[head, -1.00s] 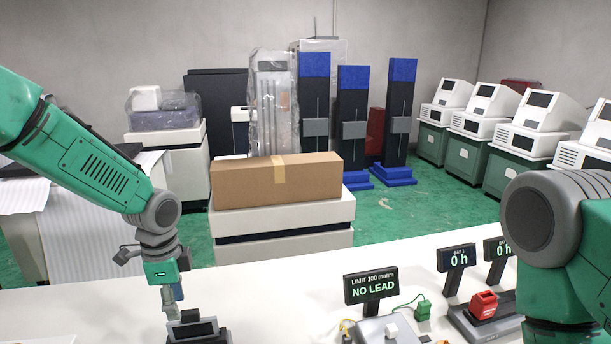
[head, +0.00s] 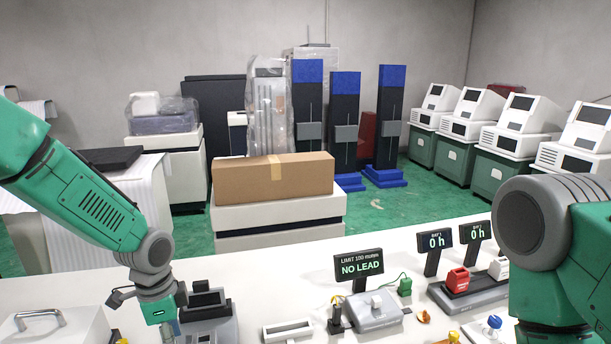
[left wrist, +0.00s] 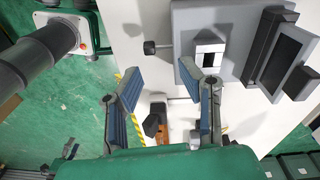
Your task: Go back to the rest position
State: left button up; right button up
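My left arm comes in from the left in the head view, and its gripper (head: 160,312) is low over the table, left of a grey device with a dark raised panel (head: 206,302). In the left wrist view the two fingers of my left gripper (left wrist: 168,85) are spread apart with nothing between them. The grey device (left wrist: 230,40) lies past the right finger there. My right arm (head: 545,235) fills the right edge of the head view. Its gripper is out of view.
The white table (head: 255,285) holds a NO LEAD sign (head: 359,264), a grey box with a white switch (head: 376,312), a red block (head: 457,280) and a white case with a handle (head: 50,330). A cardboard box (head: 240,190) stands behind on a white cabinet.

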pick_arm(q)
jog(key=s+d+f+n+h, duration=0.1)
jog(key=s+f+n, duration=0.6)
jog(key=s+f, duration=0.9)
jog(key=s+a+f+n+y+b, duration=0.15)
jog(key=s+n, duration=0.25)
jog(key=s, duration=0.5)
jog(key=s+a+n, duration=0.3)
jog(key=s, duration=0.5)
notch_tip(320, 180, down, 15)
jog(key=w+d+b, duration=0.1)
jog(key=w+b, duration=0.1)
jog(key=b, duration=1.3)
jog(key=shift+w+m+t, duration=0.15)
jog(key=shift+m+t, duration=0.25)
